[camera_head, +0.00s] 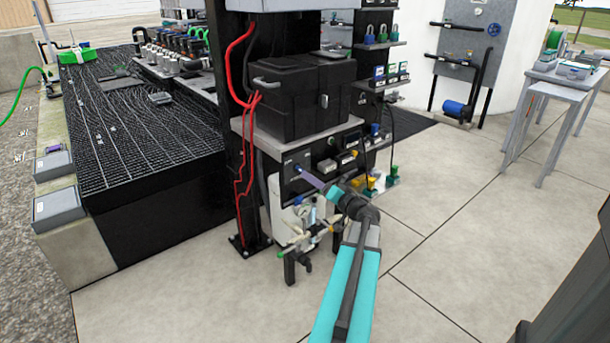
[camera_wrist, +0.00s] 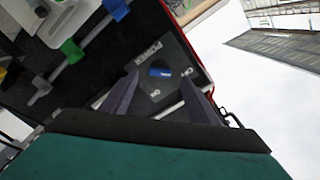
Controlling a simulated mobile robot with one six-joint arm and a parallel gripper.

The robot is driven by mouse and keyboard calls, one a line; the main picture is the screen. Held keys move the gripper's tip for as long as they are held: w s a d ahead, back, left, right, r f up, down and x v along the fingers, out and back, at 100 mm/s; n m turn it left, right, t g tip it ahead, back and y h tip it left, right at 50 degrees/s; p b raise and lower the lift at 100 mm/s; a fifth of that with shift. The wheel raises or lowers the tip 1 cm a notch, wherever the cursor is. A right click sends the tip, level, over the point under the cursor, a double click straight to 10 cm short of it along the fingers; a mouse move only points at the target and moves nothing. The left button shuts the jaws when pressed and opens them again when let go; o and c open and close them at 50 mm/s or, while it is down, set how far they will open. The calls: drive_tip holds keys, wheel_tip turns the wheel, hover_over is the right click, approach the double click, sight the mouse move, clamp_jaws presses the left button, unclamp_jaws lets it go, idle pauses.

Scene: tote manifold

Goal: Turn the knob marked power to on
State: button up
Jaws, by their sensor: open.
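A blue oval knob (camera_wrist: 160,71) sits on a dark grey panel (camera_wrist: 172,52) with the word POWER printed above it in the wrist view. In the head view the panel (camera_head: 291,164) is on the rack under the black case. My gripper (camera_wrist: 161,77) is open, with one purple finger on each side of the knob in the picture. I cannot tell whether the fingers touch it. In the head view my gripper (camera_head: 308,178) points at the panel, and its tips hide the knob.
A black case (camera_head: 303,100) stands on the shelf above the panel. Red cables (camera_head: 240,150) hang down the post left of it. Valves and pipework (camera_head: 300,240) sit just below. Padlocks (camera_head: 376,34) and small devices fill shelves behind.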

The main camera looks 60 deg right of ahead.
sight(300, 170)
drive_tip(key=x, duration=0.6)
drive_tip(key=c, duration=0.9)
drive_tip(key=shift+s+d, duration=0.1)
drive_tip(key=shift+d, duration=0.5)
drive_tip(key=shift+c, duration=0.7)
drive_tip(key=shift+a, duration=0.5)
